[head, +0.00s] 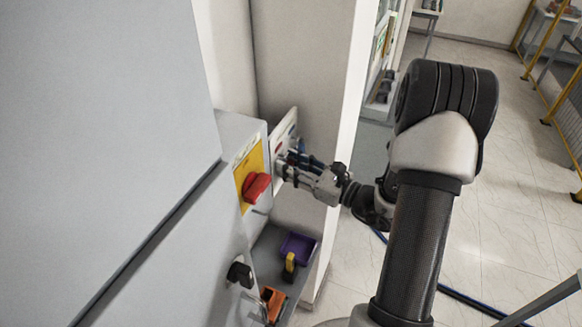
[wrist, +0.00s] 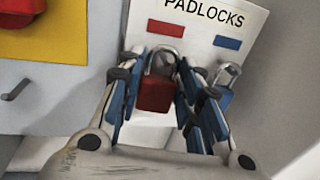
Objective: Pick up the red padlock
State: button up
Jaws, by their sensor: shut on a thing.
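The red padlock (wrist: 154,94) hangs at the white padlock board (wrist: 200,45), under a red label, in the wrist view. My gripper (wrist: 157,100) is shut on it, with a blue-padded finger on each side of its red body. The padlock's metal shackle points up and shows between the fingers. In the head view my gripper (head: 287,163) reaches the board (head: 283,138) from the right. The red padlock is hard to make out there, hidden by the fingers.
A second padlock (wrist: 228,75) hangs just right of my gripper, under a blue label. A red rotary switch (head: 257,186) on a yellow plate sits left of the board. Below, a grey shelf (head: 265,252) holds a purple item (head: 298,247) and other coloured items.

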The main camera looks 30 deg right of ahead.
jog(key=shift+r, duration=0.45)
jog(key=r+b+v, duration=0.1)
jog(key=v, duration=1.7)
jog(key=shift+r, duration=0.2)
jog(key=shift+s, duration=0.1)
jog(key=d+v, duration=0.1)
jog(key=v, duration=0.5)
jog(key=shift+d, duration=0.25)
jog(key=shift+a, duration=0.1)
dwell(0.8)
